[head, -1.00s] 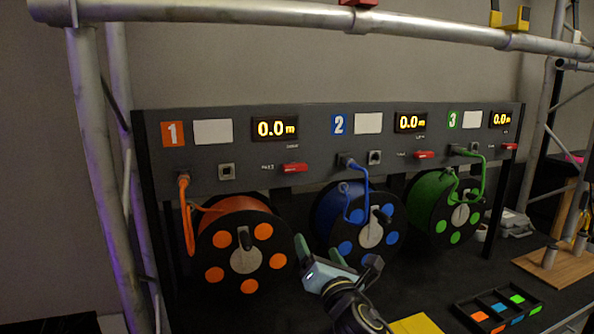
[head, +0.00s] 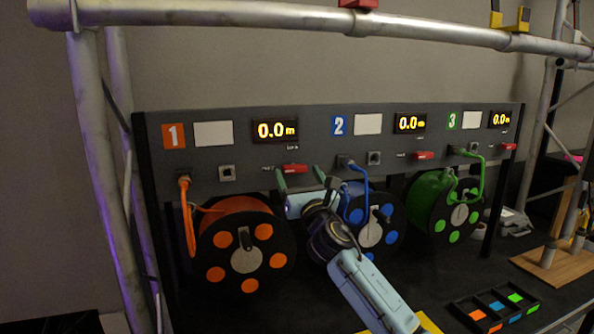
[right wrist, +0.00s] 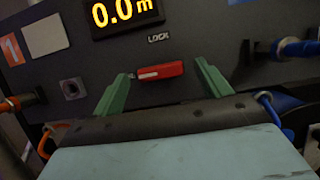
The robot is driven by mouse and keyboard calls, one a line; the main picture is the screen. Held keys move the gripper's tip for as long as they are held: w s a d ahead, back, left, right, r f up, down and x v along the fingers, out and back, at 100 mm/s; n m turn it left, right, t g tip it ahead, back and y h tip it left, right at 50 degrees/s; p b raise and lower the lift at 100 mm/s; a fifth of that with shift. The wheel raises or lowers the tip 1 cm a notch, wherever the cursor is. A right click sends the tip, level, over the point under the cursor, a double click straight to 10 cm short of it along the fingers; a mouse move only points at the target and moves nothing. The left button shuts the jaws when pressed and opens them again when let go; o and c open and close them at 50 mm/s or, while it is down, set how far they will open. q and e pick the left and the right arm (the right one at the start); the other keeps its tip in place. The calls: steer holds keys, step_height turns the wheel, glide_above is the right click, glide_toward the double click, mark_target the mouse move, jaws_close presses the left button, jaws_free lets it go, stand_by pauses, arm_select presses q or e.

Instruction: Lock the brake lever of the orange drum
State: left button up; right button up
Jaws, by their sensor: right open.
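The orange drum (head: 246,249) stands under the panel section marked 1. Its brake lever, a red lever (head: 292,169), is on the panel below the 0.0 m display. In the right wrist view the red lever (right wrist: 160,72) lies nearly level, with the word LOCK printed above its right end. My right gripper (head: 299,180) is open just below and in front of the lever. In the right wrist view its green fingertips (right wrist: 164,82) stand on either side of the lever, apart from it. My left gripper is not in view.
The blue drum (head: 372,225) stands right of my right arm, with a blue cable (head: 364,190) looping up to the panel. An orange cable (head: 189,220) hangs at the left. The green drum (head: 445,205) is farther right. A tray (head: 496,309) lies at the front right.

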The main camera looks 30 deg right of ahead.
steer(key=shift+x, duration=1)
steer(key=c, duration=1)
